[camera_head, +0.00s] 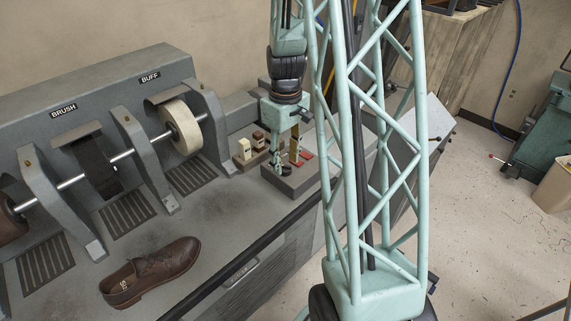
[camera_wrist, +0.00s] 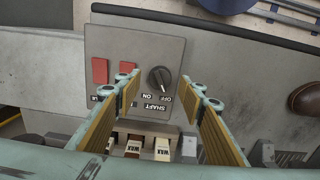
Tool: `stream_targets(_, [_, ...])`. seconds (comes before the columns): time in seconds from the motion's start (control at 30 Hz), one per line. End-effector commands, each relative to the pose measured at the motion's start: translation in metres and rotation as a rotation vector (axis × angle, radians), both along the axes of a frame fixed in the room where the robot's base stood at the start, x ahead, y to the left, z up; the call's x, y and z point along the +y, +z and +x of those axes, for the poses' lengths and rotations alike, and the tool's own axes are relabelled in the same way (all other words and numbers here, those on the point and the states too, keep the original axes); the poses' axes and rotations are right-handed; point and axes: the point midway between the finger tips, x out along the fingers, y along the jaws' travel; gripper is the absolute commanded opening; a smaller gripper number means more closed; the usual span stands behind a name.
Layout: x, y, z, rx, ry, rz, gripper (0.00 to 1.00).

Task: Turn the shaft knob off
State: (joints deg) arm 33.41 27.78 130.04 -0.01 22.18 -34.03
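The shaft knob (camera_wrist: 160,79) is a round black knob on a grey control panel (camera_wrist: 133,42), shown in the wrist view. The labels "SHAFT", "ON" and "OFF" beside it appear upside down. A light pointer mark shows on the knob, but I cannot tell surely which label it points to. My gripper (camera_wrist: 167,90) is open, with its fingers on either side of the knob in this view. In the head view my gripper (camera_head: 283,158) is over the panel at the machine's right end.
Two red switches (camera_wrist: 100,71) sit beside the knob. Wax blocks (camera_wrist: 134,147) stand close behind the panel. In the head view a brown shoe (camera_head: 150,271) lies on the bench, near the brush and buff wheel (camera_head: 181,127) on the shaft.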

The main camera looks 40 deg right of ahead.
Motion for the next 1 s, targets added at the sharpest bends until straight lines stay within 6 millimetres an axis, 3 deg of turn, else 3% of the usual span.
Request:
stream_targets(0.7, [0.0, 0.075, 0.0, -0.001, 0.0, -0.001, 0.37])
stream_targets(1.0, [0.0, 0.094, 0.0, -0.001, 0.0, 0.0, 0.37])
